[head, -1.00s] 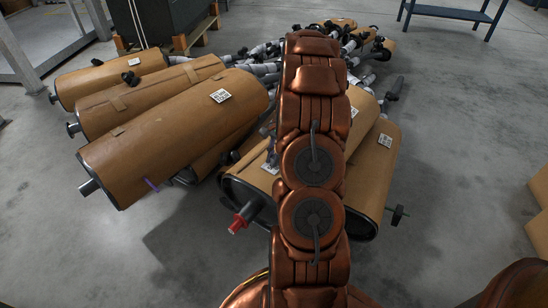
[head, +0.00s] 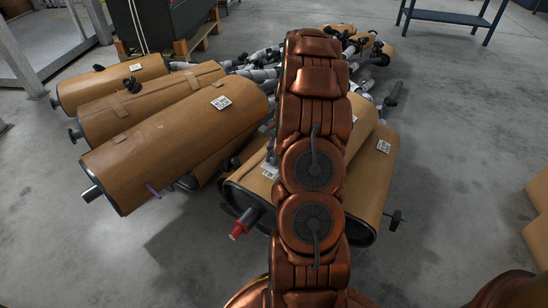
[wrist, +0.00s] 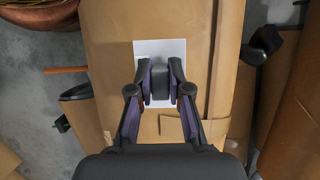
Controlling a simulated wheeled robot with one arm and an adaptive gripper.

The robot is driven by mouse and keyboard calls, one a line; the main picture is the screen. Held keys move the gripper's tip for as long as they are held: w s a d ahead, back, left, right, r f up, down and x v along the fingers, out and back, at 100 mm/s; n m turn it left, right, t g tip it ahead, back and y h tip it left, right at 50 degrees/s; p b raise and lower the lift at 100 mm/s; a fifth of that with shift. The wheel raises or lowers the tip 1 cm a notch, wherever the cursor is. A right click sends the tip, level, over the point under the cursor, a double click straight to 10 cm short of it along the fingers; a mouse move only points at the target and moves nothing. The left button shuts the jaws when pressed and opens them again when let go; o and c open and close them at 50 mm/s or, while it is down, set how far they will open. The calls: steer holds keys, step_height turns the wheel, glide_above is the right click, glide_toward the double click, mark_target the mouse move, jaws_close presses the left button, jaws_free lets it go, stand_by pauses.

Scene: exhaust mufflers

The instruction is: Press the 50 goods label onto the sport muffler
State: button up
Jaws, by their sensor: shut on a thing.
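My gripper (wrist: 160,84) is shut on a dark grey block (wrist: 161,87) at the middle of a white label (wrist: 160,48) in the wrist view. The label's printed side does not show. It lies over a brown-wrapped muffler (wrist: 110,28); I cannot tell whether they touch. In the head view my arm hides the gripper and held label. Brown-wrapped mufflers lie at the left (head: 175,130) and under my arm (head: 365,185). I cannot tell which is the sport muffler.
Small printed tags sit on several mufflers, one at the left (head: 221,102). A red-tipped pipe (head: 240,228) sticks out in front. A dark blue bench (head: 448,14) stands at the back right. The grey floor at the right is largely clear, with cardboard (head: 538,205) at the edge.

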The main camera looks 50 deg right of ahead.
steer(key=shift+r+p, duration=0.8)
steer(key=shift+r, duration=0.65)
